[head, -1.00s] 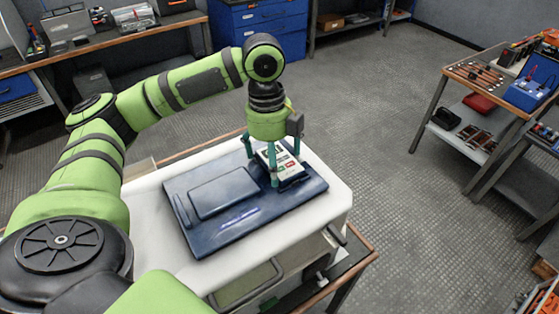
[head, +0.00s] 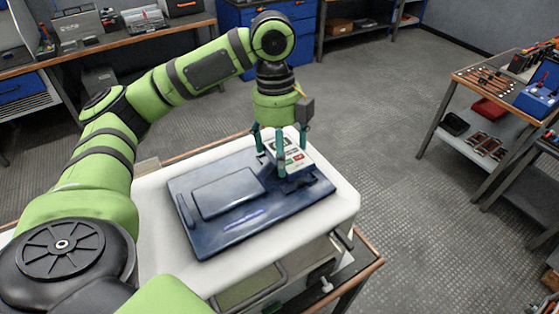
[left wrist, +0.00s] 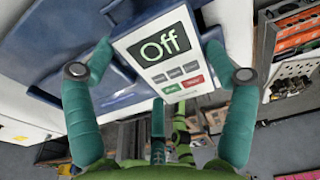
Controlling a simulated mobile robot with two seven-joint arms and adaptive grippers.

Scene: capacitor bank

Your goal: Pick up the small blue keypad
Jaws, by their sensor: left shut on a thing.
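The small keypad (head: 291,155) has a pale face, a dark display and a few coloured buttons. In the left wrist view the keypad (left wrist: 172,75) shows "Off" on its screen, grey keys, a green key and a red key, with a blue edge. My left gripper (head: 280,150) points down at the keypad, its teal fingers around it and shut on it. In the left wrist view the fingers of my left gripper (left wrist: 158,74) flank the keypad. The keypad appears slightly above the blue panel. My right gripper is not in view.
The dark blue panel (head: 180,217) with raised and recessed parts lies on a white rounded cabinet top (head: 155,245). A tool bench (head: 120,40) stands at the back left and a cart (head: 480,97) at the right. The grey floor (head: 385,110) between is clear.

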